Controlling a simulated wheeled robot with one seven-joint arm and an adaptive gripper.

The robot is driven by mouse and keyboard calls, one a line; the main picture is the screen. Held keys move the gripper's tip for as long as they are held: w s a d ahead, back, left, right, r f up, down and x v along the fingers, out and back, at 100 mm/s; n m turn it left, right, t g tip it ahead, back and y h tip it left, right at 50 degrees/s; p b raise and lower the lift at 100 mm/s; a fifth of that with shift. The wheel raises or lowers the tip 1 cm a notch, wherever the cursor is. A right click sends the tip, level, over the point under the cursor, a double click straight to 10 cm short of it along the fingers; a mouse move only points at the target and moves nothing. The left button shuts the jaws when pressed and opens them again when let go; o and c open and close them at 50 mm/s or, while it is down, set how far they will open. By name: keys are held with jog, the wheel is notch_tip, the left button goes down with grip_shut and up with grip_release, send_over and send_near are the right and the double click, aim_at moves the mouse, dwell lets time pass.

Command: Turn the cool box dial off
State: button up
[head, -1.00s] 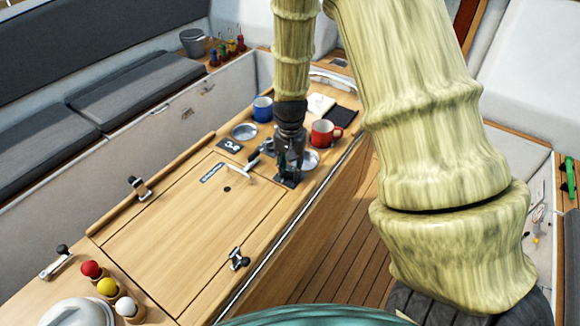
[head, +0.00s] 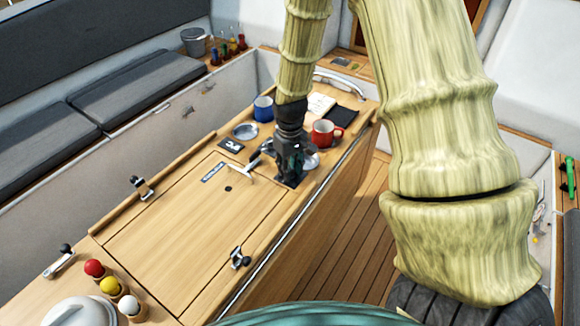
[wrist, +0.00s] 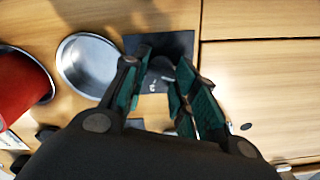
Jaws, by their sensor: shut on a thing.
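The cool box dial is a small dark knob (wrist: 160,64) on a square black plate (wrist: 178,44), seen between my fingers in the wrist view. My gripper (wrist: 156,82) points down over the plate with its green-padded fingers on either side of the knob, shut on it. In the head view my gripper (head: 290,170) stands at the right edge of the wooden table top and hides the knob. Only part of the black plate (head: 289,183) shows below the fingers there. The pointer and any marking for off are too hidden to read.
A red mug (head: 324,133) and a shallow metal dish (wrist: 88,66) stand close beside my gripper. A blue mug (head: 263,108) and a second dish (head: 245,131) are further back. The wooden lid (head: 190,235) in front is bare.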

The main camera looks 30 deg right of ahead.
jog(key=shift+w+r+n, duration=0.1)
jog(key=shift+n, duration=0.5)
jog(key=shift+c, duration=0.2)
jog(key=shift+o, duration=0.2)
jog(key=o, duration=1)
notch_tip(320, 180, up, 12)
dwell(0.5)
